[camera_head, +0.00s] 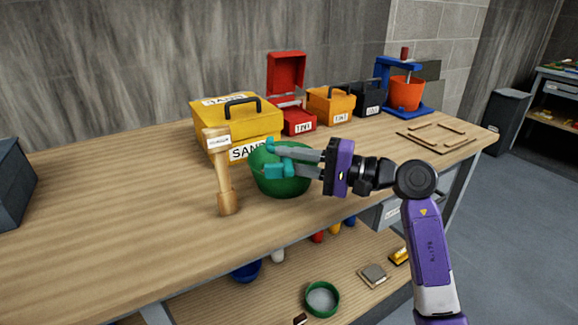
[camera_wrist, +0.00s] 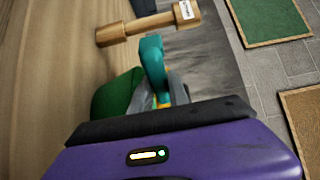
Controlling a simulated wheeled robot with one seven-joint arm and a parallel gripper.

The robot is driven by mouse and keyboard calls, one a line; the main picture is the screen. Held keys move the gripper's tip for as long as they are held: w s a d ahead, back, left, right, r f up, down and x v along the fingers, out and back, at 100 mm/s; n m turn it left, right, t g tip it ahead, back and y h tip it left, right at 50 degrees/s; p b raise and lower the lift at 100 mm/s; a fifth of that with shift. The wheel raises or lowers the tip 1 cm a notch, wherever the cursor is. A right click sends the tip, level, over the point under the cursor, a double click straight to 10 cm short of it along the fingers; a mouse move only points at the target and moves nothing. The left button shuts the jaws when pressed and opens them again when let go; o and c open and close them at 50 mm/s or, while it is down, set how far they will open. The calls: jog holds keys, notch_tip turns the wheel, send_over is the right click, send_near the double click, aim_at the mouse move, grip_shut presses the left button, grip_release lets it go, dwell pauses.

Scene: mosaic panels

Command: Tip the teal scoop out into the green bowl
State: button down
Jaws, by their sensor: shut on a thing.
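The green bowl (camera_head: 287,187) stands on the workbench in front of the yellow box in the head view. It also shows left of the scoop in the wrist view (camera_wrist: 115,96). My gripper (camera_head: 285,163) is shut on the teal scoop (camera_head: 277,171) and holds it at the bowl's top, in front of its opening as seen from the head. The scoop (camera_wrist: 152,62) also shows between the fingers in the wrist view. The scoop's contents and the inside of the bowl are hidden, so I cannot tell how far the scoop is tilted.
A wooden mallet-like post (camera_head: 222,175) stands close left of the bowl. A yellow box (camera_head: 262,124) labelled SAND is behind it. Red (camera_head: 297,122), orange (camera_head: 331,106) and black boxes (camera_head: 368,97) line the back. The bench's left front (camera_head: 110,240) is clear.

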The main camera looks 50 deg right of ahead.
aim_at(270, 142)
jog(key=shift+s+f+m+t+b, duration=0.1)
jog(key=shift+f+m+t+b, duration=0.55)
jog(key=shift+b, duration=1.75)
